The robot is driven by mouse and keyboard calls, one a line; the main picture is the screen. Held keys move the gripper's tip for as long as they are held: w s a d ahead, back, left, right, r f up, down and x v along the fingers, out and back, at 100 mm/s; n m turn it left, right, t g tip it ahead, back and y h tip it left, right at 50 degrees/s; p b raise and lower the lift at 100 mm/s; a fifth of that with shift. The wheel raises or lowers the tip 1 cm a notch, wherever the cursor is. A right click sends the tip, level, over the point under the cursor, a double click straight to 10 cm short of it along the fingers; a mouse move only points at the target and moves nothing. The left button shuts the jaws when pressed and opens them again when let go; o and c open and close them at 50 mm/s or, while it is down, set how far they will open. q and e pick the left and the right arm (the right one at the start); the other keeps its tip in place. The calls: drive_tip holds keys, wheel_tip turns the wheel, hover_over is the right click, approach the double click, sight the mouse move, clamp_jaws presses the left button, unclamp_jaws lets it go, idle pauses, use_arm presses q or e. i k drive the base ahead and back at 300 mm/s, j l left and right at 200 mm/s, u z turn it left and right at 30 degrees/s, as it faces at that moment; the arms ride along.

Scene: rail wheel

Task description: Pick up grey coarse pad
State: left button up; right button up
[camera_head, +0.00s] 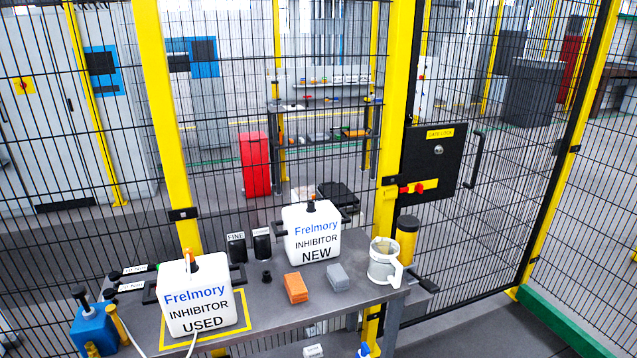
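A grey block-shaped pad (338,278), which looks like the coarse pad, lies on the grey workbench (262,300). It is in the middle right of the bench top, in front of the white container marked Frelmory Inhibitor New (312,235). An orange pad (295,288) lies just to its left, with a small gap between them. A clear jug with a white handle (384,262) stands to its right. Neither of my grippers shows in this view.
A white Inhibitor Used container (198,300) stands on a yellow-bordered area at the bench's left. Two small black holders (236,247) with labels stand at the back. A yellow cylinder with black cap (407,240) is behind the jug. A mesh fence with a gate (437,165) stands beyond.

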sight(337, 277)
drive_tip(key=u, duration=3.55)
drive_tip(key=z, duration=3.6)
drive_tip(key=i+l+u, duration=0.45)
